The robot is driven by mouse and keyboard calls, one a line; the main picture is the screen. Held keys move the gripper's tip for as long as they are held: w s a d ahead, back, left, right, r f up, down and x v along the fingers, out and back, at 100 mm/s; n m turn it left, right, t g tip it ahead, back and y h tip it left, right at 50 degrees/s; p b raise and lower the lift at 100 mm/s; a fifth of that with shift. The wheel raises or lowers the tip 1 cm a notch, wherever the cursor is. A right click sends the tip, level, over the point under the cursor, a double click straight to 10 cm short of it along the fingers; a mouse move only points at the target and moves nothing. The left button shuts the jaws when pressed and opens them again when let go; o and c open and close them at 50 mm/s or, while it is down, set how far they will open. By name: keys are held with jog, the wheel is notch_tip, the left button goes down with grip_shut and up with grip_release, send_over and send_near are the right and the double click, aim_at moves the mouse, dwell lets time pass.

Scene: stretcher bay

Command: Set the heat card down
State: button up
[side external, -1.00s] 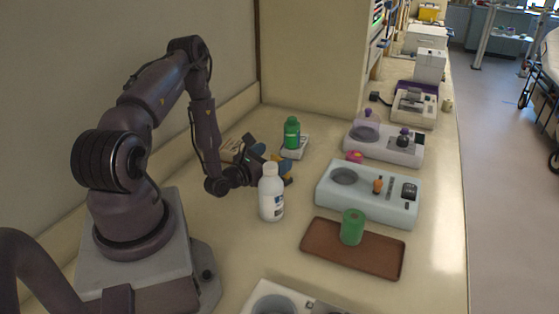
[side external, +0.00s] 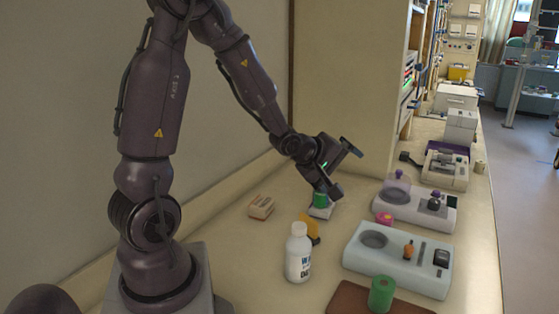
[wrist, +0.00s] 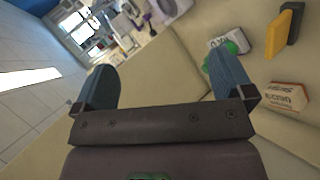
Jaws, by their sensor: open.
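A flat yellow-orange piece with a dark part (side external: 312,229), which appears to be the heat card, is on the counter behind the white bottle. It also shows in the wrist view (wrist: 279,35), right of the fingers and apart from them. My gripper (side external: 343,169) is raised above the back of the counter, near the green-capped bottle, and turned sideways. In the wrist view my gripper (wrist: 165,82) has its two blue fingers wide apart with nothing between them. I cannot tell whether the piece stands or leans.
A small labelled carton (side external: 261,207) lies left. A white bottle (side external: 298,253), a pale device (side external: 390,265), a green roll (side external: 381,294) and a brown tray (side external: 350,299) are nearer. Open counter lies between carton and bottle.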

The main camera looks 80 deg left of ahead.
jog(key=s+d+r+m+g+h, duration=0.1)
jog(key=s+d+r+m+g, duration=0.1)
jog(key=s+d+r+m, duration=0.3)
jog(key=s+d+r+m+g+h, duration=0.2)
jog(key=s+d+r+m, duration=0.4)
jog(key=s+d+m, duration=0.5)
jog(key=s+m+g, duration=0.1)
jog(key=s+m, duration=0.1)
jog(key=shift+r+m, duration=0.2)
jog(key=shift+m, duration=0.2)
jog(key=shift+d, duration=0.1)
